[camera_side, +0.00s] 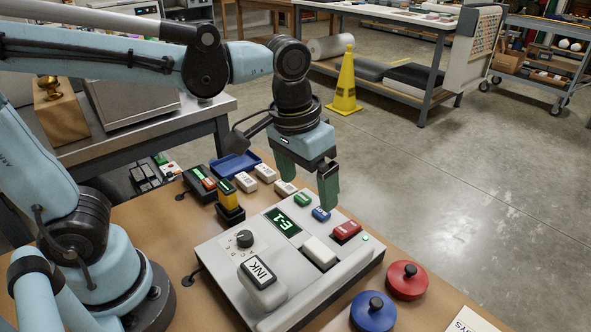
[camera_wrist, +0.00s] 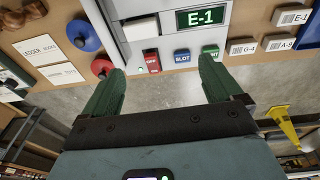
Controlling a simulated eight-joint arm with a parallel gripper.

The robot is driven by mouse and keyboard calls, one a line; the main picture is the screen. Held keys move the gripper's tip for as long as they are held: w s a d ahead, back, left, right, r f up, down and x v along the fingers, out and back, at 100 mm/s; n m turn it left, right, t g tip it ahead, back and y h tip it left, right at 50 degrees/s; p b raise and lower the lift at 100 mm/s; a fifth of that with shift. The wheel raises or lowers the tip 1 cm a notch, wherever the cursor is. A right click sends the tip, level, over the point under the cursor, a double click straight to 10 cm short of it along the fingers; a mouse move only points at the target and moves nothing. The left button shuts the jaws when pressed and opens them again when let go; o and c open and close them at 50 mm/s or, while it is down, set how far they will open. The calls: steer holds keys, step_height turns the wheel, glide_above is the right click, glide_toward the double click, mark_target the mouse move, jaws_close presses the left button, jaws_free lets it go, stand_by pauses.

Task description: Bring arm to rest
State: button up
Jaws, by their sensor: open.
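My gripper (camera_side: 307,190) hangs over the far edge of a grey machine, its two green fingers apart with nothing between them. In the wrist view my gripper (camera_wrist: 161,66) shows the same open fingers, spread around the row of buttons in the picture. The machine (camera_side: 215,258) has a lit display (camera_side: 284,223) reading E-1. A white block (camera_side: 319,252), a black knob (camera_side: 244,238) and a block labelled INK (camera_side: 262,284) are also on top.
Red (camera_side: 407,281) and blue (camera_side: 373,312) round knobbed pieces lie right of the machine. Several white labelled blocks, a blue tray (camera_side: 235,163) and a yellow-and-black piece (camera_side: 230,196) lie behind it. A yellow cone (camera_side: 345,85) stands on the open floor beyond.

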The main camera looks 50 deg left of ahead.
steer(key=s+a+f+t, duration=0.2)
steer(key=a+t, duration=0.3)
steer(key=a, duration=0.4)
steer(key=shift+a, duration=0.35)
